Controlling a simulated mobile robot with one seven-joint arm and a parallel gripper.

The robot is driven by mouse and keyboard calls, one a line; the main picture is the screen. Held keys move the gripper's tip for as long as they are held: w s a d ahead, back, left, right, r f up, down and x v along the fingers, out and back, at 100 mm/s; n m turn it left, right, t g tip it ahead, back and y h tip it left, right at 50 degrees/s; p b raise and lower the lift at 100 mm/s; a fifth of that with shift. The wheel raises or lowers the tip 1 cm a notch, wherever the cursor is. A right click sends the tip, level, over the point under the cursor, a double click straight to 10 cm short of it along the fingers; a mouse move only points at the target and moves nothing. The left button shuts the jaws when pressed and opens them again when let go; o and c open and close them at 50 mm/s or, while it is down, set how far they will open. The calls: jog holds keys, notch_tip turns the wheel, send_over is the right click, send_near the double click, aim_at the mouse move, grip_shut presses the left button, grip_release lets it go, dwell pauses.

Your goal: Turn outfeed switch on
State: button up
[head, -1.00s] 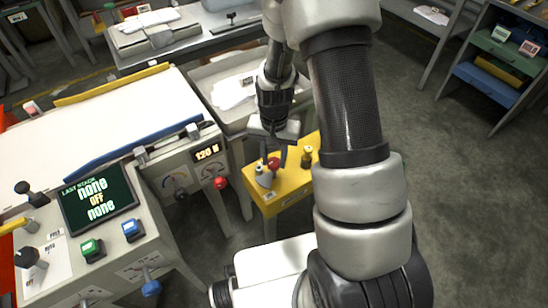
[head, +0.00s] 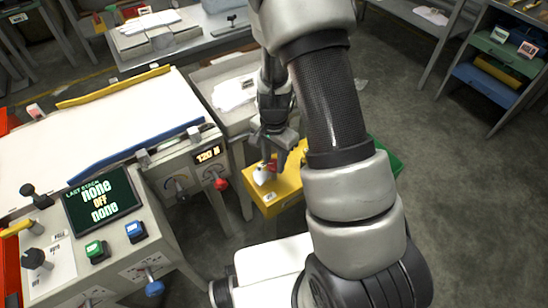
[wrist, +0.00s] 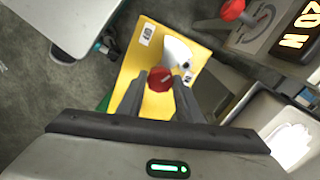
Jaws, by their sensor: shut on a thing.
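A yellow box (head: 262,190) with a red knob (head: 272,165) on top stands below my gripper (head: 272,153). In the wrist view, the fingers of my gripper (wrist: 161,88) sit on both sides of the red knob (wrist: 160,78), shut on it. A white-grey piece (wrist: 178,52) stands beside the knob on the yellow box (wrist: 130,70). I cannot read the small labels on the box, so I cannot tell which control is marked outfeed.
The machine's panel with the display "120" (head: 206,153) and a red knob (head: 221,184) is left of the box. The console has a green button (head: 97,251) and a blue button (head: 136,231). A green thing (head: 386,157) shows behind my arm. Floor at right is clear.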

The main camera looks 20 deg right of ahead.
jog(key=m+p, duration=0.3)
jog(key=m, duration=0.3)
jog(key=shift+r+m, duration=0.15)
jog(key=shift+m, duration=0.15)
jog(key=m+p, duration=0.3)
jog(key=m, duration=0.2)
jog(key=shift+m, duration=0.3)
jog(key=shift+p, duration=0.35)
jog(key=o, duration=1)
jog(key=shift+o, duration=0.2)
notch_tip(320, 180, up, 17)
jog(key=p, duration=0.4)
jog(key=shift+p, duration=0.35)
jog(key=shift+r, duration=0.1)
